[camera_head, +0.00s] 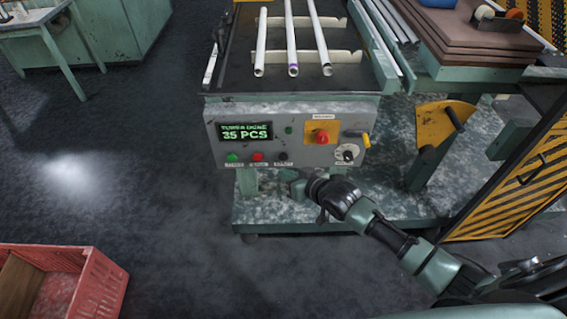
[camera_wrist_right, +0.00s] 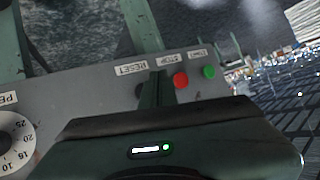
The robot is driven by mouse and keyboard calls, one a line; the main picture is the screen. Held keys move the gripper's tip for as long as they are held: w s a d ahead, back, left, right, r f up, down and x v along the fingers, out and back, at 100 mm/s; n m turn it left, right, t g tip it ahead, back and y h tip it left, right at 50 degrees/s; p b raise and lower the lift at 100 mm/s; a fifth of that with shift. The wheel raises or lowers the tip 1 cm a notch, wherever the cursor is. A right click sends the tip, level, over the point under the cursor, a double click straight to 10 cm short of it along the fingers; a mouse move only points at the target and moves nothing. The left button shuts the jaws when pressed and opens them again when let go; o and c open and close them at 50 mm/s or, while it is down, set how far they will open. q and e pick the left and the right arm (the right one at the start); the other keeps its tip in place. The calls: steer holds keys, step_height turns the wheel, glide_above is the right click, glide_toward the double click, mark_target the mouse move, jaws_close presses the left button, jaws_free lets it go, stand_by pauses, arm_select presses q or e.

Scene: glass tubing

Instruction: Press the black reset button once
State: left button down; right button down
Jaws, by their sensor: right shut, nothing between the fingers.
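The small black reset button (camera_head: 283,157) is the rightmost of three buttons in the low row on the grey control panel (camera_head: 215,131). In the right wrist view the black button (camera_wrist_right: 140,90) shows beside the finger, partly hidden, below the RESET label. My right gripper (camera_head: 287,174) is shut and empty, just below and in front of the panel's lower edge near this button. Its finger (camera_wrist_right: 156,84) appears between the black and red buttons in the wrist view; contact cannot be told. My left gripper is not in view.
A red button (camera_head: 258,157) and a green button (camera_head: 232,157) sit left of the black one. A red emergency knob (camera_head: 321,137) on a yellow plate and a white dial (camera_head: 347,152) are to the right. The display (camera_head: 245,132) reads 35 PCS. Glass tubes (camera_head: 292,45) lie above.

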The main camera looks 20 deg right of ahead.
mark_target(283, 156)
steer(key=shift+w+d+b, duration=0.15)
steer(key=shift+w+d, duration=0.05)
steer(key=shift+w, duration=0.5)
steer(key=shift+w+d+b, duration=0.15)
steer(key=shift+w+d, duration=0.05)
steer(key=shift+w, duration=0.45)
stand_by(1.1)
steer(key=shift+w+d, duration=0.1)
steer(key=shift+w, duration=0.3)
steer(key=shift+w+d+r, duration=0.1)
steer(key=shift+w+d, duration=0.05)
steer(key=shift+w, duration=0.3)
stand_by(0.7)
steer(key=shift+s+a+p, duration=0.25)
steer(key=shift+s+p, duration=0.4)
steer(key=shift+s, duration=0.25)
